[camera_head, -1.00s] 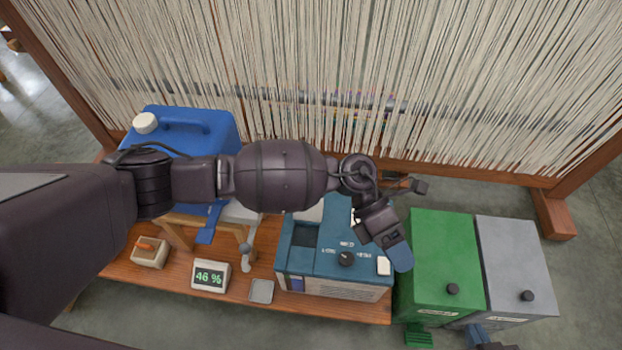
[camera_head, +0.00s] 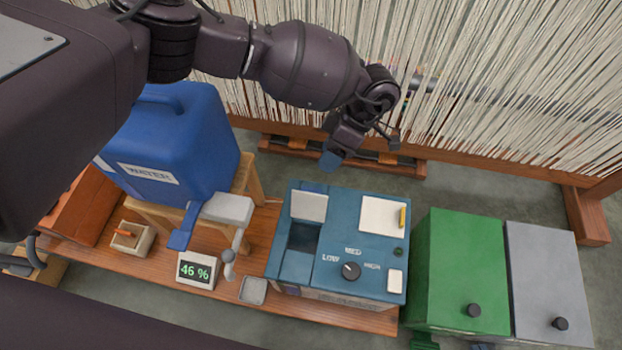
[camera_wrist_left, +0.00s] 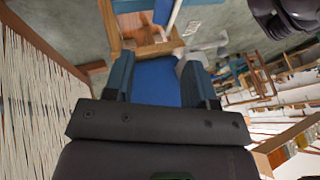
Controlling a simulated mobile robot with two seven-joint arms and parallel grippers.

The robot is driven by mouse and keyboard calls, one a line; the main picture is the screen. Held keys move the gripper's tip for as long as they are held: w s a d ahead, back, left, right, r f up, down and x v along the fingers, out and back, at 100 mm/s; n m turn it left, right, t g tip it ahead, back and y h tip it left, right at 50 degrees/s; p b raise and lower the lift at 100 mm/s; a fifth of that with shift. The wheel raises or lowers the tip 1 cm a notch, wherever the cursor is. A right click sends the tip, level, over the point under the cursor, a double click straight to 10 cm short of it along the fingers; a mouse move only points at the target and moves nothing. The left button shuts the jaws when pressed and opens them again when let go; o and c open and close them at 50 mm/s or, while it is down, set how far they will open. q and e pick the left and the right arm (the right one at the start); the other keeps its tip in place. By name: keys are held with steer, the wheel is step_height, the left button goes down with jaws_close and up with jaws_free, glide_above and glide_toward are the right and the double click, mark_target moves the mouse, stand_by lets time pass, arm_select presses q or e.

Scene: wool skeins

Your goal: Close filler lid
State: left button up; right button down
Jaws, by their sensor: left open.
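The teal humidifier-like unit (camera_head: 325,262) stands on the wooden bench, with a LOW/MED/HIGH dial (camera_head: 351,271) on its top. Its pale grey filler lid (camera_head: 309,207) is raised at the back edge of a dark rectangular opening (camera_head: 302,238). My left gripper (camera_head: 331,160) is in the air behind the unit, apart from the lid. In the left wrist view its two blue fingers (camera_wrist_left: 158,75) are spread, with a blue surface showing between them and nothing visibly held. My right gripper is not in view.
A blue water can (camera_head: 170,135) sits on a wooden stand left of the unit, its spout tap (camera_head: 228,209) pointing towards it. A 46 % display (camera_head: 197,270) stands in front. Green (camera_head: 460,260) and grey (camera_head: 548,270) bins stand right. A warp-threaded loom (camera_head: 500,90) fills the back.

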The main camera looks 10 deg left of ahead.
mark_target(306, 189)
arm_select(q)
steer(key=b+x, duration=0.1)
steer(key=x, duration=0.9)
steer(key=shift+b, duration=0.4)
steer(key=shift+r, duration=0.1)
jaws_close()
